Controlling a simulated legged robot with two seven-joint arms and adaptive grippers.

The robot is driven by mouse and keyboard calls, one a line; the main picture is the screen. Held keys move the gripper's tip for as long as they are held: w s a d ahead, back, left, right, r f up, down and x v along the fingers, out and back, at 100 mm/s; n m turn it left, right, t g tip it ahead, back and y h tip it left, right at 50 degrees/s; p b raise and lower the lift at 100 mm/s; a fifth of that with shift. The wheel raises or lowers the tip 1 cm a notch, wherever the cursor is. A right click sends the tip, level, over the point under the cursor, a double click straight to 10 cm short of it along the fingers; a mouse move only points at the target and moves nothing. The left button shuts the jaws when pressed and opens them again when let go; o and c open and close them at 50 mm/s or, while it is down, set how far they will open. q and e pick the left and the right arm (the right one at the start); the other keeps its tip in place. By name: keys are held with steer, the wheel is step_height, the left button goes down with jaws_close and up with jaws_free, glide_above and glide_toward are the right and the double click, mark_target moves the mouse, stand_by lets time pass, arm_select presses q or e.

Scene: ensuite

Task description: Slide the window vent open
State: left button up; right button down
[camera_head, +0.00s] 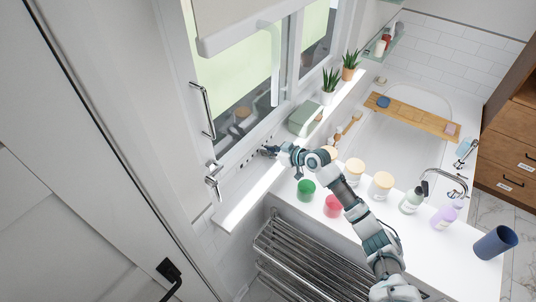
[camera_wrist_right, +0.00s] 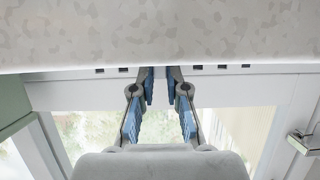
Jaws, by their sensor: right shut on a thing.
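The window vent (camera_head: 249,161) is a pale strip with small dark slots, low on the white window frame. In the right wrist view the vent (camera_wrist_right: 222,67) runs across, with slots on both sides of my fingers. My right gripper (camera_head: 265,152) reaches it from the right, over the sill. In the wrist view the right gripper (camera_wrist_right: 160,73) has its blue-padded fingertips close together at the strip, shut on the vent's slider. The slider itself is mostly hidden between the fingertips. My left gripper is not in view.
A green box (camera_head: 304,118) and potted plants (camera_head: 330,88) stand along the sill. A window handle (camera_head: 202,110) and a lower metal fitting (camera_head: 213,181) are to the left. Jars (camera_head: 381,185) and bottles (camera_head: 411,200) stand on the white counter below my arm. A towel rack (camera_head: 308,262) is underneath.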

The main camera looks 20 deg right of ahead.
steer(key=c, duration=1.2)
jaws_free()
steer(key=shift+w+a+r, duration=0.1)
steer(key=shift+w, duration=0.1)
steer(key=shift+o, duration=0.2)
steer(key=shift+a, duration=0.1)
steer(key=v, duration=1.1)
steer(key=shift+s+d, duration=0.3)
steer(key=shift+d, duration=0.05)
